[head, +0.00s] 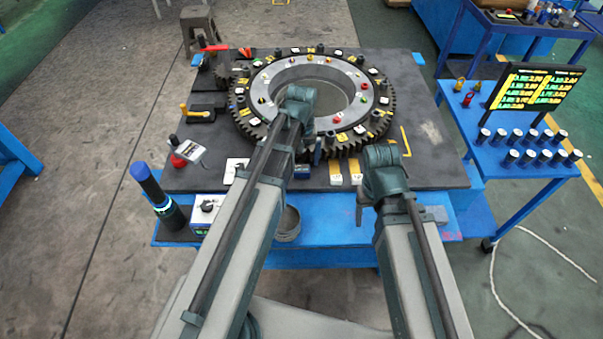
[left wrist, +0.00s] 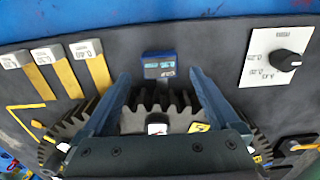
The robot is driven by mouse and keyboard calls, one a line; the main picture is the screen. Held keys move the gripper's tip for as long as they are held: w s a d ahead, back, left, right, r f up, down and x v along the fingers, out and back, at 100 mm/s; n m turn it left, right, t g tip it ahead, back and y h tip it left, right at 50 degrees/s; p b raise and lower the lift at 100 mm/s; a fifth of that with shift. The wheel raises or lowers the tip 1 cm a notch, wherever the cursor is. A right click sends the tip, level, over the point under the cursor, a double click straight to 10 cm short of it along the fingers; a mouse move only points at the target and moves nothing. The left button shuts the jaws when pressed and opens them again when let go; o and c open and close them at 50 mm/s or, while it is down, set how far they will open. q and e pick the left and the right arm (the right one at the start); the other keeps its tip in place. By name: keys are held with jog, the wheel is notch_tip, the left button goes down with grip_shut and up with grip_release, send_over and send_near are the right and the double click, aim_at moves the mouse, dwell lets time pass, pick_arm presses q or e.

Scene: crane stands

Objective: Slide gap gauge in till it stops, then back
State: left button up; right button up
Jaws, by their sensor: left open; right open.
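The gap gauges are yellow strips with grey labelled ends. Two show in the head view, a left one (head: 335,173) and a right one (head: 355,172); three lie in a row in the left wrist view, the nearest to my fingers being the right one (left wrist: 92,66). Their fit in any gap cannot be told. The toothed ring gear (head: 262,139) lies on the dark bench top, with teeth (left wrist: 160,110) between my left fingers. My left gripper (left wrist: 158,84) is open and empty over the gear's edge. My right gripper (head: 386,165) is open, its fingers largely hidden by its own wrist.
A small blue display box (left wrist: 159,66) sits just beyond my left fingertips. A white panel with a black knob (left wrist: 276,60) lies to its right. A dark blue-capped cylinder (head: 158,196) stands at the bench's left front. A blue side table (head: 530,165) carries several small cylinders.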

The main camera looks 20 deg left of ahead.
aim_at(302, 169)
pick_arm(q)
notch_tip(302, 169, down, 4)
jog(key=b, duration=0.2)
jog(key=shift+r+b, duration=0.15)
jog(key=shift+b, duration=0.2)
pick_arm(e)
notch_tip(302, 169, down, 4)
jog(key=shift+r, duration=0.1)
jog(key=shift+r, duration=0.1)
pick_arm(q)
grip_shut()
